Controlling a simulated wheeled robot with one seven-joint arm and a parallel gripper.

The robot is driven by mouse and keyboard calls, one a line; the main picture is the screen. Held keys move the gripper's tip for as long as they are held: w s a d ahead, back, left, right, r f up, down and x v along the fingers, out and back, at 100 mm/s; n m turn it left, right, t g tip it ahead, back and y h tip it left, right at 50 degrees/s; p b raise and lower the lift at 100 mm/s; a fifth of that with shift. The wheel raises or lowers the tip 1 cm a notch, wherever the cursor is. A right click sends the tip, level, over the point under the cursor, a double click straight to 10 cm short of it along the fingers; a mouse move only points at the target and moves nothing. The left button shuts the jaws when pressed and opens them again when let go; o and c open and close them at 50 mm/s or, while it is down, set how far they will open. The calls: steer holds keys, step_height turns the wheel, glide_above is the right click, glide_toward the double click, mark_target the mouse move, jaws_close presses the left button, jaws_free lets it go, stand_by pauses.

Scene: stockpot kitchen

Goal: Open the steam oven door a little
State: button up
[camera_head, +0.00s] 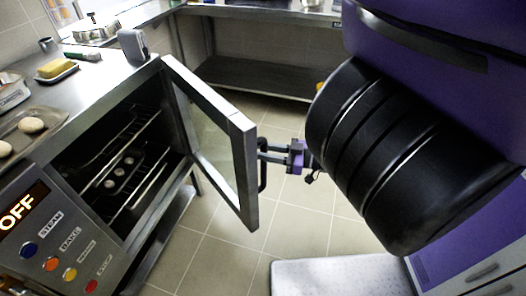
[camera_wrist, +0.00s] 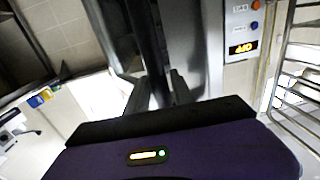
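The steam oven (camera_head: 85,165) stands at the left with its door (camera_head: 215,140) swung well open toward the right. The door has a metal frame and a glass pane. Its dark upright handle (camera_head: 263,176) is on the outer face near the free edge. My gripper (camera_head: 268,151) is at that handle, reaching in from the right. In the wrist view the dark handle bar (camera_wrist: 148,35) runs down between the fingers of my gripper (camera_wrist: 160,92), which appear shut on it. The contact itself is partly hidden. Wire racks (camera_head: 125,160) with small round items show inside the oven.
The oven panel display (camera_head: 22,207) reads OFF, above coloured buttons. A tray with buns (camera_head: 30,124) and a yellow block (camera_head: 56,68) are on the counter top. A steel bench (camera_head: 255,75) stands behind. A pale surface (camera_head: 335,278) lies at the bottom; tiled floor (camera_head: 220,245) is clear beneath the door.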

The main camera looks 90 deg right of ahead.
steer(key=shift+o, duration=0.9)
steer(key=v, duration=0.8)
steer(key=shift+w+a, duration=0.15)
